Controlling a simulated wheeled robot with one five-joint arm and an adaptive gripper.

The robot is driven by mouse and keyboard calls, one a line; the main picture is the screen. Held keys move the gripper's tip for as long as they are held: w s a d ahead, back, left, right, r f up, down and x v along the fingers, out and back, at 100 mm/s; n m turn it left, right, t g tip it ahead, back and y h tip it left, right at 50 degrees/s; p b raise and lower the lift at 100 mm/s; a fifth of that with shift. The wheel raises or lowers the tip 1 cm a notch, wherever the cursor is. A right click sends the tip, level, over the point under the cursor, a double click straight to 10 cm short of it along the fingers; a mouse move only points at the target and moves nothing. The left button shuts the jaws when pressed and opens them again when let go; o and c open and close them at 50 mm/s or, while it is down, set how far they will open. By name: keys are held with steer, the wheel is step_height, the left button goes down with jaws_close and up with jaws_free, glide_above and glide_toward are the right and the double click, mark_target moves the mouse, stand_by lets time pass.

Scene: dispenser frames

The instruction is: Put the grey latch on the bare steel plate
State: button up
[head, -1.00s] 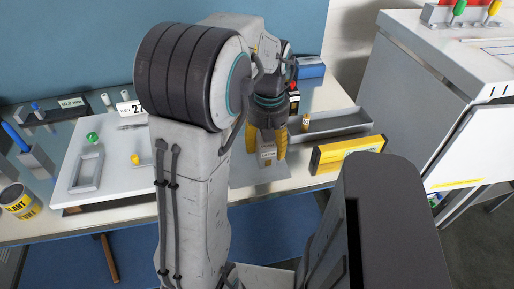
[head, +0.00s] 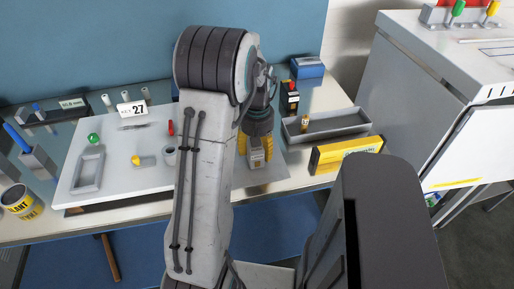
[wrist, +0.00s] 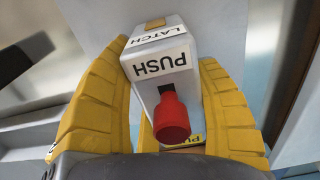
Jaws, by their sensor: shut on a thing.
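My gripper (head: 255,146) has yellow fingers that are shut on the grey latch (head: 256,159). In the wrist view the latch (wrist: 158,45) sits between both fingers. It has white labels reading LATCH and PUSH and a red button (wrist: 171,118). In the head view the latch is over the bare steel plate (head: 272,178), a flat grey sheet near the front edge of the bench. I cannot tell whether the latch's underside touches the plate. My arm hides part of the plate's left side.
A grey tray (head: 350,128) with a small orange bottle (head: 304,125) lies to the right. A yellow box (head: 345,154) is at the front right. A white board (head: 110,180) with several small parts is at the left. A black-and-red device (head: 289,100) stands behind.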

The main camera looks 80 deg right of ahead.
steer(key=shift+f, duration=0.25)
steer(key=o, duration=1.2)
steer(key=shift+o, duration=0.2)
step_height(320, 180, up, 12)
steer(key=shift+p, duration=0.35)
steer(key=shift+r, duration=0.15)
